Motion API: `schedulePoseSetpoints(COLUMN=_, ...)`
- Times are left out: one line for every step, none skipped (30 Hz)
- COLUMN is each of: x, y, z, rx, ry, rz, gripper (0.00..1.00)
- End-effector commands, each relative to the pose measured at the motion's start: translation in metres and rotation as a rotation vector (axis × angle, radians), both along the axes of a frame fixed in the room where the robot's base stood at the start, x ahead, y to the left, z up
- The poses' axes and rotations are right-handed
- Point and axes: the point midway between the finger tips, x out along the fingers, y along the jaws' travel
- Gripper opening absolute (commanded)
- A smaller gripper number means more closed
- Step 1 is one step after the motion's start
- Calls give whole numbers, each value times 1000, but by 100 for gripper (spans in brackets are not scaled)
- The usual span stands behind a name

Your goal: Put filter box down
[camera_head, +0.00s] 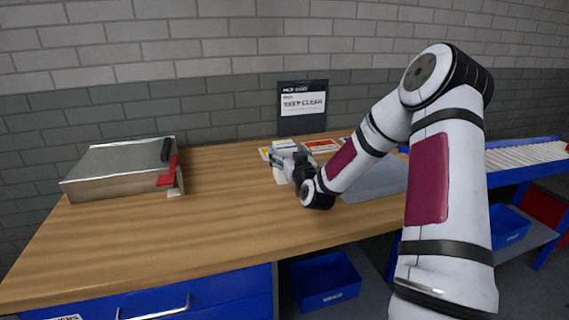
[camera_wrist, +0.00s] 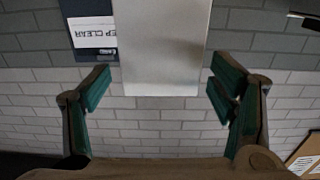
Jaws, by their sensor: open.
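A plain pale grey-white box (camera_wrist: 163,45), apparently the filter box, shows in the wrist view between the fingers of my gripper (camera_wrist: 160,72). The teal-padded fingers stand wide apart, with a visible gap on each side of the box. In the head view my gripper (camera_head: 284,160) is low over the back middle of the wooden workbench (camera_head: 225,215), among several small boxes. There my gripper and wrist partly cover what lies beneath, so I cannot tell which one is the filter box or how it rests.
A metal case (camera_head: 120,170) with a red latch stands on the left. An orange-and-white box (camera_head: 321,146) lies right of my gripper. A grey mat (camera_head: 378,182) lies further right, partly behind my arm. The bench's front middle is clear.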

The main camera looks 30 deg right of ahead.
Motion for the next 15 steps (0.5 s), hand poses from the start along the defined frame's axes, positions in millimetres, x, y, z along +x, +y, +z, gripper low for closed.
schedulePoseSetpoints(x=8, y=-2, z=-1, rx=3, ry=-1, rz=0, gripper=78)
schedulePoseSetpoints(x=13, y=-3, z=-1, rx=2, ry=-2, rz=-1, gripper=78)
schedulePoseSetpoints(x=18, y=-5, z=-1, rx=2, ry=-2, rz=-1, gripper=78)
schedulePoseSetpoints(x=22, y=-5, z=-1, rx=2, ry=-1, rz=0, gripper=78)
schedulePoseSetpoints(x=25, y=-6, z=-1, rx=2, ry=-1, rz=0, gripper=78)
schedulePoseSetpoints(x=28, y=-7, z=-1, rx=1, ry=-1, rz=0, gripper=78)
schedulePoseSetpoints(x=30, y=-8, z=-1, rx=1, ry=0, rz=0, gripper=78)
schedulePoseSetpoints(x=31, y=-8, z=-1, rx=0, ry=0, rz=0, gripper=78)
schedulePoseSetpoints(x=32, y=-9, z=-1, rx=0, ry=1, rz=0, gripper=78)
schedulePoseSetpoints(x=33, y=-9, z=-1, rx=0, ry=1, rz=0, gripper=78)
schedulePoseSetpoints(x=33, y=-9, z=-1, rx=-1, ry=1, rz=0, gripper=78)
schedulePoseSetpoints(x=33, y=-9, z=-1, rx=-1, ry=1, rz=0, gripper=78)
schedulePoseSetpoints(x=33, y=-9, z=-1, rx=-1, ry=1, rz=0, gripper=78)
schedulePoseSetpoints(x=33, y=-9, z=-1, rx=-1, ry=1, rz=0, gripper=78)
schedulePoseSetpoints(x=33, y=-9, z=-1, rx=0, ry=1, rz=0, gripper=78)
